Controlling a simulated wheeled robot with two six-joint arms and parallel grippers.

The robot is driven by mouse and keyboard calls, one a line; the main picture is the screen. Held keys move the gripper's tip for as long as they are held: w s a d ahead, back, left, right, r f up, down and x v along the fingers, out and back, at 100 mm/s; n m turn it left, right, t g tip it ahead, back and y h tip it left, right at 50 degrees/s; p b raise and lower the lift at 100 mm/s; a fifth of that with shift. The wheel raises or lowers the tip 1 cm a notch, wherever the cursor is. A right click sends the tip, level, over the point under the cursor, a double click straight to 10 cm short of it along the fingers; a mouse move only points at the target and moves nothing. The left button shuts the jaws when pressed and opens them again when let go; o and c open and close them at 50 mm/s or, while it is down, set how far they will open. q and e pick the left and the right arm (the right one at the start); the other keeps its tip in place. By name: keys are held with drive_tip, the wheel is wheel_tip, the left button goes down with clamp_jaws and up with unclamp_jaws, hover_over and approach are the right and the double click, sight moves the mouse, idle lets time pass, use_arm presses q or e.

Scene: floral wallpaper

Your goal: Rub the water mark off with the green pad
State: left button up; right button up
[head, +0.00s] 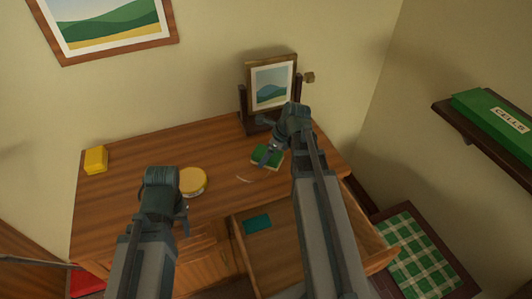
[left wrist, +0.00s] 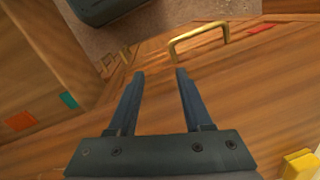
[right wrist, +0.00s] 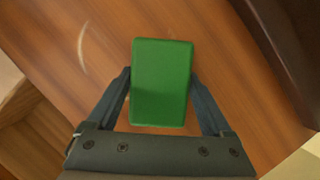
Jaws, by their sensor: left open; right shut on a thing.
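The green pad (head: 267,158) is at the right part of the wooden desk top (head: 130,205). My right gripper (head: 269,152) is shut on it, with a finger on each side of the pad (right wrist: 161,83) in the right wrist view. I cannot tell whether the pad touches the wood. The water mark (head: 243,179) is a thin pale arc on the wood, left of the pad and apart from it; the right wrist view also shows this mark (right wrist: 82,48). My left gripper (left wrist: 160,72) is open and empty, pointing down by the desk's front.
A round yellow tin (head: 193,183) stands left of the mark, and a yellow block (head: 95,160) at the far left. A framed picture on a stand (head: 272,85) is behind the pad. An open drawer (head: 285,262) with a teal item (head: 257,224) juts out in front.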

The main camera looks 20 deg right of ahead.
sight(245, 171)
drive_tip(key=shift+s+a, duration=0.15)
drive_tip(key=shift+s, duration=1.05)
drive_tip(key=shift+w+a, duration=0.2)
drive_tip(key=shift+a, duration=1.65)
drive_tip(key=shift+a, duration=0.1)
drive_tip(key=shift+a+f, duration=0.1)
drive_tip(key=shift+a, duration=1.7)
drive_tip(key=shift+a, duration=0.1)
